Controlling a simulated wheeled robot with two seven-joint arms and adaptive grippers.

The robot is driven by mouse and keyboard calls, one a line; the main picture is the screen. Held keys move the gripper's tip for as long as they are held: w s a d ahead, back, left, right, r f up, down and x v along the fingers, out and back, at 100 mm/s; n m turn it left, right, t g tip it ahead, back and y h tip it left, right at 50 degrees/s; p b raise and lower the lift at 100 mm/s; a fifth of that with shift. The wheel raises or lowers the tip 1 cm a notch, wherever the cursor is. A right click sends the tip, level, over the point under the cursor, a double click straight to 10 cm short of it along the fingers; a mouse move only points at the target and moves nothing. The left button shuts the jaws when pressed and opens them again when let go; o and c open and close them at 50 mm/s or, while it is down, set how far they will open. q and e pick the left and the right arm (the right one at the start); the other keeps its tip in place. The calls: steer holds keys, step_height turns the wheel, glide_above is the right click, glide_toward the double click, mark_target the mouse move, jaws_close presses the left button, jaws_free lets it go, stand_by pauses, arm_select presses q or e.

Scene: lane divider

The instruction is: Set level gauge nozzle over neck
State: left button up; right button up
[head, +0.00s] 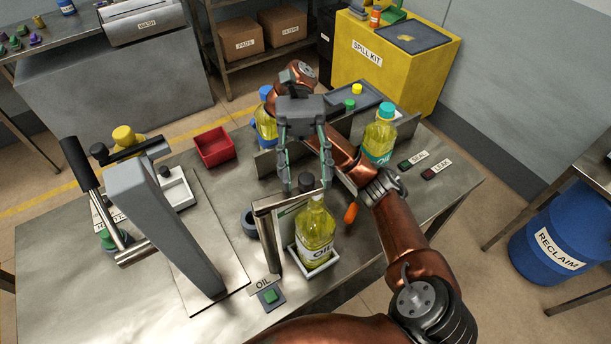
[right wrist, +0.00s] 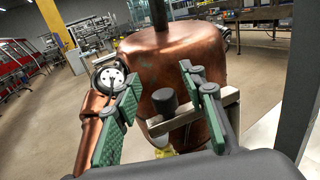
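A clear bottle of yellow oil (head: 316,228) labelled OIL stands upright in a small white holder (head: 322,264) near the table's front. A metal gauge stand (head: 268,238) rises beside it, its top bar reaching toward the bottle neck. A black knob (head: 306,181) sits at the bar's end, above the neck; whether the nozzle touches the neck is hidden. My right gripper (head: 306,186) is open, its fingers pointing down near the knob. In the right wrist view the knob (right wrist: 165,102) shows between the spread fingers with a visible gap on each side. My left gripper is not in view.
A teal-capped bottle (head: 379,138) stands behind my right arm, and a blue-capped bottle (head: 265,122) stands behind the gripper. A red bin (head: 214,146), an orange-handled tool (head: 351,213) and a grey lever press (head: 160,232) are on the table. SEAL and LEAK buttons lie at right.

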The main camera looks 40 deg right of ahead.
step_height(320, 180, up, 8)
steer(key=shift+f, duration=0.1)
stand_by(0.6)
